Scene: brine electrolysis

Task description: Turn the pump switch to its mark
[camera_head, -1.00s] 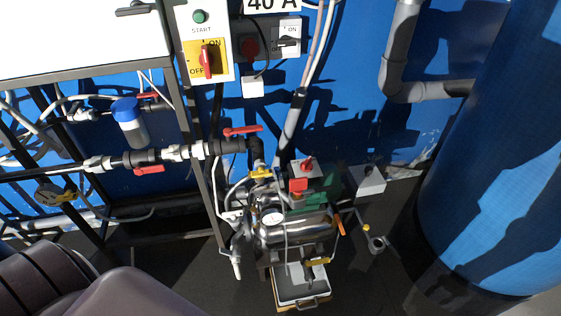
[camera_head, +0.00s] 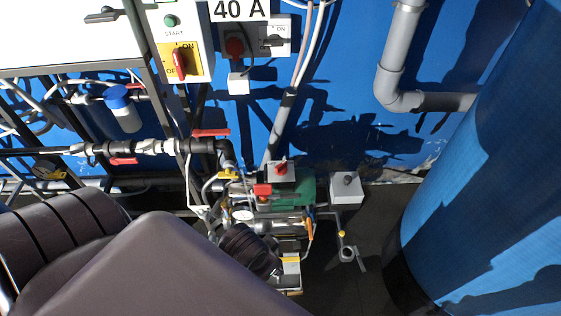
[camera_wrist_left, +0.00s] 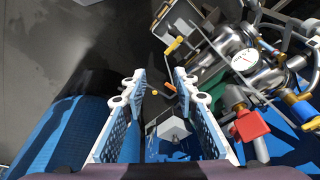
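Two rotary knobs show at the pump (camera_head: 306,190) in the head view: a red knob (camera_head: 281,168) on a light box behind it, and a dark knob (camera_head: 347,180) on a grey box (camera_head: 346,194) to its right. I cannot tell which is the pump switch, and no mark on either is readable. My left gripper (camera_wrist_left: 160,78) is open and empty in the left wrist view. The grey box (camera_wrist_left: 170,130) shows between its white fingers, apart from them. My left arm covers the lower left of the head view.
A large blue tank (camera_head: 485,190) stands at the right. Pipes with red valve handles (camera_head: 210,133) run left of the pump. A red switch on a yellow plate (camera_head: 180,64) is on the panel above.

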